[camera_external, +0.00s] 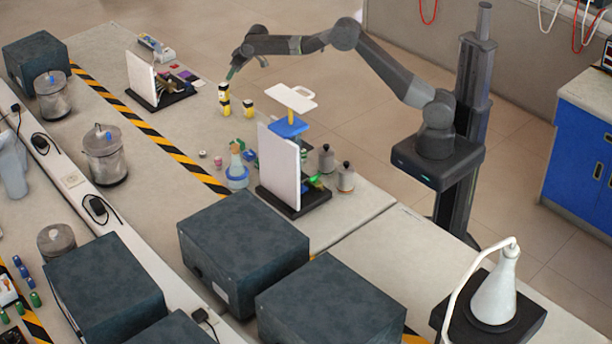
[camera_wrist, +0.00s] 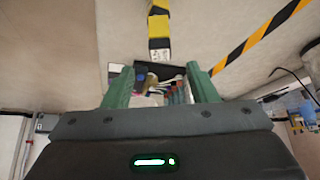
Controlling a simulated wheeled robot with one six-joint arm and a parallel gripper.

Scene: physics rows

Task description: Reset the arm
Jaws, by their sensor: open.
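My gripper (camera_external: 236,72) is at the end of my arm, which reaches out left over the bench in the external view. In the wrist view my gripper (camera_wrist: 162,88) shows two green fingers spread apart with nothing between them. A yellow and black cylinder (camera_external: 224,98) stands on the bench just below and left of the gripper. A yellow and black object (camera_wrist: 159,30) also shows beyond the fingers in the wrist view. A smaller yellow and black piece (camera_external: 248,107) stands to the right of the cylinder.
A white panel on a black base (camera_external: 141,78) stands left of the gripper. Dark boxes (camera_external: 243,245) fill the foreground. Striped tape (camera_external: 150,131) crosses the bench.

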